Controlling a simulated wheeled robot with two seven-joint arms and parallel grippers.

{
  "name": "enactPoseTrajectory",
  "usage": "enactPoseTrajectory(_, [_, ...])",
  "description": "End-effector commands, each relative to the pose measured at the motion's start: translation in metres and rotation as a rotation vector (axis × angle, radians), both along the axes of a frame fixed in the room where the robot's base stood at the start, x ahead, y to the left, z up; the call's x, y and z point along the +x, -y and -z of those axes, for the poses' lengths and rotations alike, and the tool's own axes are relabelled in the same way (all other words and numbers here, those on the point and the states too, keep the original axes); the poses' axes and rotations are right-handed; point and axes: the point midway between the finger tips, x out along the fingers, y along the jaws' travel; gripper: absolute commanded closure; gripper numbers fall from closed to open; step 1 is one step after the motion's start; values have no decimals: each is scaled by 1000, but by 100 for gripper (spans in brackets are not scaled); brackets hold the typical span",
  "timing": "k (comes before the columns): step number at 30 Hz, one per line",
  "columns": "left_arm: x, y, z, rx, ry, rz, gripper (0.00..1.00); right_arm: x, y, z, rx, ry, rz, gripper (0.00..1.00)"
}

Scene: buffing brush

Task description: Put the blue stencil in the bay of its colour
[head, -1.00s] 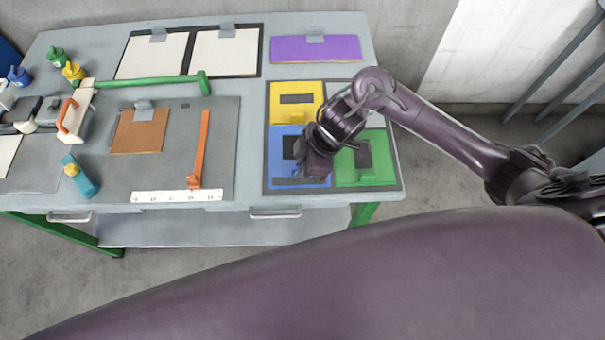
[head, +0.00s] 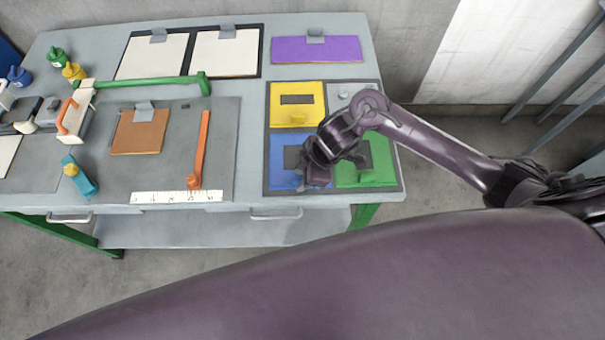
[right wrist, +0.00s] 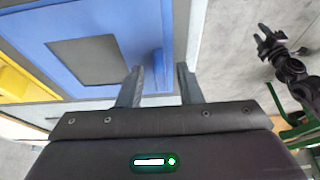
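The blue stencil (head: 283,178), a flat plate with a dark rectangular cutout, lies in the lower-left bay of the dark tray (head: 267,130). It also fills the upper left of the right wrist view (right wrist: 120,22), where its small blue tab (right wrist: 158,62) stands up. My right gripper (right wrist: 160,72) is open and empty, its two fingertips apart on either side of the tab, with gaps visible. In the head view the right gripper (head: 318,184) hides part of the stencil's right side.
The tray also holds a yellow stencil (head: 297,117) and a green one (head: 380,175); the grey bay is partly hidden by my arm. A purple plate (head: 345,48) lies behind. An orange bar (head: 202,145) and white ruler (head: 165,197) lie to the left.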

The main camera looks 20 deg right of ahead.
Motion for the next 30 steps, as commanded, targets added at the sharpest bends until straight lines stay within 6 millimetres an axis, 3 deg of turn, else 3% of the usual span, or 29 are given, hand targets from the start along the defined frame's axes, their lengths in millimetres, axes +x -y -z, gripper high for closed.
enactPoseTrajectory(11, [0,0,-2,-1,0,1,64,0,4,-12,-1,3,-1,68])
enactPoseTrajectory(24, [-1,1,-3,-1,-1,3,64,-9,37,-93,-4,5,-1,68])
enactPoseTrajectory(30, [-1,1,-6,-1,-1,3,64,-12,44,-112,-2,3,0,68])
